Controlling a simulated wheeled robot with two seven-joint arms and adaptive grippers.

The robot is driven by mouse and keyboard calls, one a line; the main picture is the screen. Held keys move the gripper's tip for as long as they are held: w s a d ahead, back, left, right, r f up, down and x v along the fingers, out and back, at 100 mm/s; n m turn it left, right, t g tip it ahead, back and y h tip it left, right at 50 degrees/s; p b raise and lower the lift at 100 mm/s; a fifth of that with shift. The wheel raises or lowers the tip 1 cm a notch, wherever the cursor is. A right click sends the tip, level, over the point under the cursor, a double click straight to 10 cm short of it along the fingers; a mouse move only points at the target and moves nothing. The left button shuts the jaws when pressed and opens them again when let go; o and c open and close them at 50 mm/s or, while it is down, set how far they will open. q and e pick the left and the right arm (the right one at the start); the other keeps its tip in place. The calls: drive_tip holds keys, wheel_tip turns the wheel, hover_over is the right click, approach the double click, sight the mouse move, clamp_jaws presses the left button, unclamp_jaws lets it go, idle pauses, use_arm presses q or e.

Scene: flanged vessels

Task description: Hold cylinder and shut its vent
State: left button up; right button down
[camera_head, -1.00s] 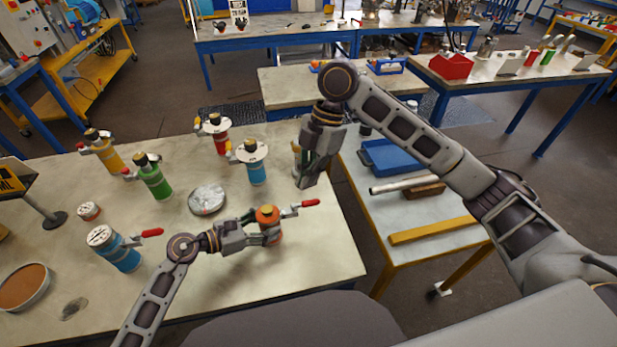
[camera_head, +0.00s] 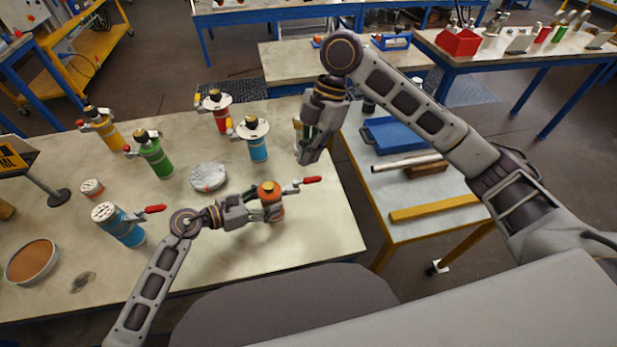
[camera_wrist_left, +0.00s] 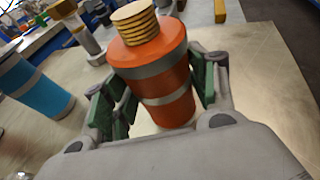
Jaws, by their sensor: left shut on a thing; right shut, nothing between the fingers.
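An orange cylinder (camera_head: 270,188) with a grey band stands near the front right of the table. A lever with a red grip (camera_head: 312,180) sticks out to its right. My left gripper (camera_head: 265,210) is shut around the cylinder's body. In the left wrist view the orange cylinder (camera_wrist_left: 160,75) sits between the green finger pads, its stacked brass-coloured top upward. My right gripper (camera_head: 308,150) is shut and empty, pointing down above the table's right edge, behind the orange cylinder and apart from it. It partly hides a small vessel there.
Yellow (camera_head: 107,133), green (camera_head: 156,158), red (camera_head: 219,113) and blue (camera_head: 257,145) vessels stand behind. A blue tray (camera_head: 395,133) lies on the right table.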

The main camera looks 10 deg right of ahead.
idle(0.3)
use_arm(q)
drive_tip(key=o, duration=1.3)
drive_tip(key=shift+a, duration=0.1)
drive_tip(key=v, duration=1.1)
drive_tip(key=shift+s+a+r, duration=0.15)
drive_tip(key=shift+a+r, duration=0.05)
drive_tip(key=shift+a, duration=0.15)
drive_tip(key=shift+s, duration=0.1)
